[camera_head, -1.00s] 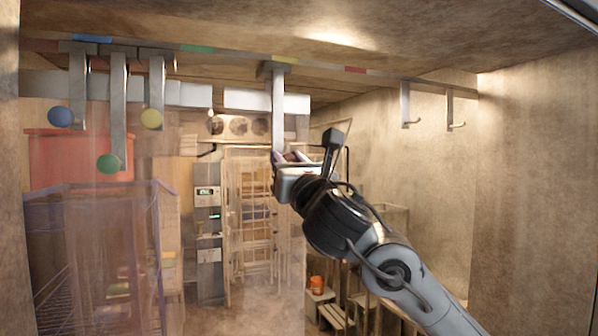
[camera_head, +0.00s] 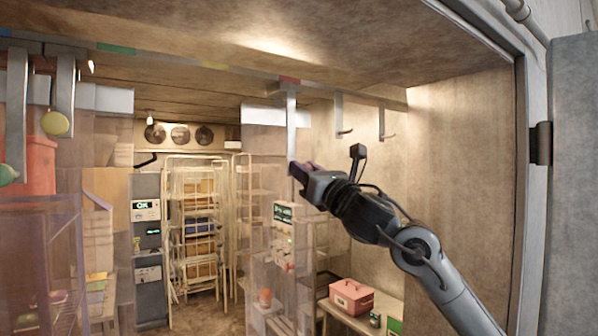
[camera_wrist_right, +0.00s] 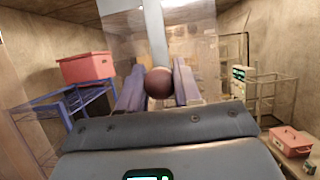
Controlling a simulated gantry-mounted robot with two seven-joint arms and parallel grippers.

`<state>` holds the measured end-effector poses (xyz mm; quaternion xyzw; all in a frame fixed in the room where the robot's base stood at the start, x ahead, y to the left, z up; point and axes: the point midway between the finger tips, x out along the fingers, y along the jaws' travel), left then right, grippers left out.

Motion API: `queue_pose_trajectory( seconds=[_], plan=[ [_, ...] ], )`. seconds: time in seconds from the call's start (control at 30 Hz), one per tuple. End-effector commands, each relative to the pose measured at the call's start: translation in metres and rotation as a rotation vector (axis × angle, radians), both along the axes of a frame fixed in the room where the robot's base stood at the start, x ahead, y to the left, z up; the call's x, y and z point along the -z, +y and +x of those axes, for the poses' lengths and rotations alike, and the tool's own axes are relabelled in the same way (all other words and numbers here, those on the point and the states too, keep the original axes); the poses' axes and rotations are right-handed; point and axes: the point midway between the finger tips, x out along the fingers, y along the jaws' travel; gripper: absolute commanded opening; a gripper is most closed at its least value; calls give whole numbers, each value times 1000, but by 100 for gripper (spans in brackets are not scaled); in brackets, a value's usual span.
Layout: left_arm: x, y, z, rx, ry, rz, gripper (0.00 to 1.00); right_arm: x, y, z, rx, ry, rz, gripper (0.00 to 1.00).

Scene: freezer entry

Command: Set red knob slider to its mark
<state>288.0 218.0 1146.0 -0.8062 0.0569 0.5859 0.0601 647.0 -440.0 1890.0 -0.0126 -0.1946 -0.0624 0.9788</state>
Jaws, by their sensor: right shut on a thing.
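The red knob slider is a grey hanging bar (camera_head: 292,125) on the overhead rail (camera_head: 250,73). Its top sits under the red mark (camera_head: 289,79), apparently lined up with it, though I cannot judge this exactly. In the right wrist view its dark red round knob (camera_wrist_right: 158,83) is between the fingers of my right gripper (camera_wrist_right: 158,90), at the bar's lower end. My right gripper (camera_head: 298,172) is shut on the knob, which is mostly hidden by the fingers in the head view. My left gripper is out of view.
The yellow-knob slider (camera_head: 56,123) and green-knob slider (camera_head: 9,174) hang at the left. Two empty hooks (camera_head: 340,118) hang right of the red mark. Clear curtain strips hang below the rail. A red box (camera_head: 351,296) rests at lower right. The door frame (camera_head: 533,180) is at right.

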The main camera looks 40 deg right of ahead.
Motion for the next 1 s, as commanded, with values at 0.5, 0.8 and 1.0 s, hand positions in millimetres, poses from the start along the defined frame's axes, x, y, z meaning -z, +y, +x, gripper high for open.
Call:
queue_pose_trajectory(
  seconds=[0.5,0.8,1.0],
  plan=[
    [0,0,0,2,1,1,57,0,0,0,1,-1,0,58],
    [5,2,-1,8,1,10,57,3,1,-5,1,-1,0,58],
    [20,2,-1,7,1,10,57,16,3,-29,2,-2,-3,58]
  ],
)
